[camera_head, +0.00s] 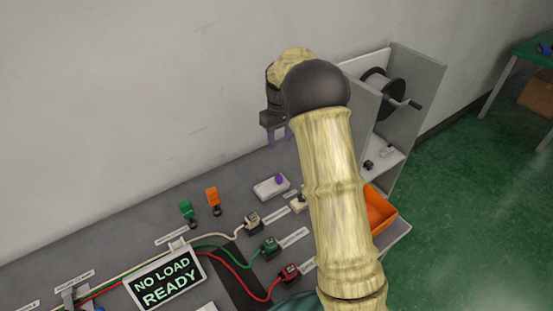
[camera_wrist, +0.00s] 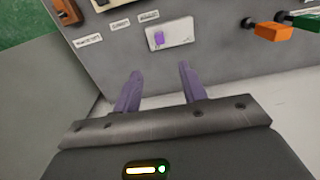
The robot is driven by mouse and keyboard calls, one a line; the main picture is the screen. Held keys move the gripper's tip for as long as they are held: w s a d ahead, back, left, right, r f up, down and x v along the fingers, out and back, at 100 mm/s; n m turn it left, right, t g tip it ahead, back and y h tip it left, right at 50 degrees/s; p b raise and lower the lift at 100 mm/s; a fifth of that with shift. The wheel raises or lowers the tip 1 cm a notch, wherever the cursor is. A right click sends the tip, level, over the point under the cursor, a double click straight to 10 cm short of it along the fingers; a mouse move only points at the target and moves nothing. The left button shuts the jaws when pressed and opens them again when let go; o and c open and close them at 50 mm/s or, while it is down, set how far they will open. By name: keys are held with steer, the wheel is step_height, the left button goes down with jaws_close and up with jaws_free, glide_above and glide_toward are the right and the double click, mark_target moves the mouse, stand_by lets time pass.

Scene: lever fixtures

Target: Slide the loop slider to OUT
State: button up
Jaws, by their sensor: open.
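A white plate (camera_head: 266,189) with a purple knob (camera_head: 279,179) lies on the grey bench; it looks like the loop slider. The knob is toward the plate's right end in the head view. In the wrist view the plate (camera_wrist: 178,33) is ahead of the fingers, with the knob (camera_wrist: 159,38) toward its left end. Any OUT marking is too small to read. My gripper (camera_head: 276,136) is above and behind the plate, near the wall. In the wrist view its purple fingers (camera_wrist: 160,72) are apart and empty, not touching the knob.
Green (camera_head: 187,209) and orange (camera_head: 212,196) pieces stand left of the plate. A display reading NO LOAD READY (camera_head: 165,280) and cabled connectors (camera_head: 270,246) are nearer. A grey housing with a reel (camera_head: 383,92) stands right, above an orange bin (camera_head: 379,209). My arm hides part of the bench.

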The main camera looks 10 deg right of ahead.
mark_target(279, 176)
steer(key=shift+w+r, duration=0.15)
steer(key=shift+w, duration=0.1)
step_height(279, 176, down, 17)
steer(key=shift+f+p, duration=0.2)
steer(key=shift+p, duration=1.05)
steer(key=c, duration=0.9)
steer(key=shift+o, duration=0.2)
